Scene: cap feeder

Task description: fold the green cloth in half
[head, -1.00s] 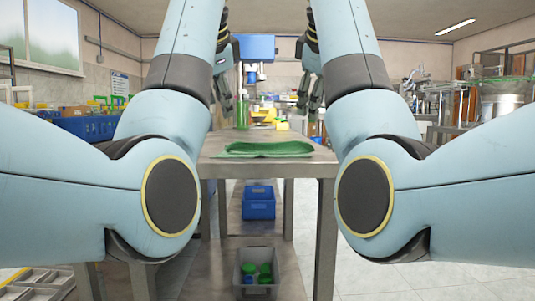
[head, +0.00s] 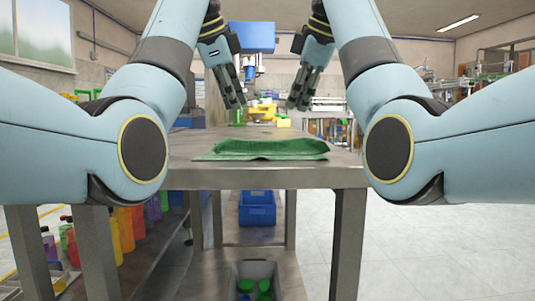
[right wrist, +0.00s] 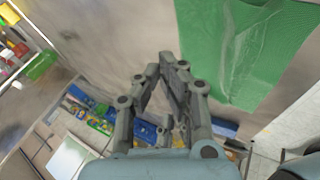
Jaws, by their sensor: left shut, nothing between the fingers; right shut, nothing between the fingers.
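The green cloth (head: 262,150) lies on the metal table (head: 200,178) in the head view. Its far part looks raised and one layer seems to lie over another, but I cannot tell how the edges line up. It also shows in the right wrist view (right wrist: 262,50), with a wrinkled strip along its middle. My left gripper (head: 238,103) is shut and empty, above and beyond the cloth. My right gripper (head: 296,104) is shut and empty, to the right of it at a similar height. In the right wrist view my right gripper (right wrist: 165,62) is apart from the cloth, left of it.
A green bottle (head: 239,113) and yellow items (head: 266,108) show beyond the cloth. Colored bottles (head: 125,228) stand on a low shelf at left. The tabletop around the cloth is clear.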

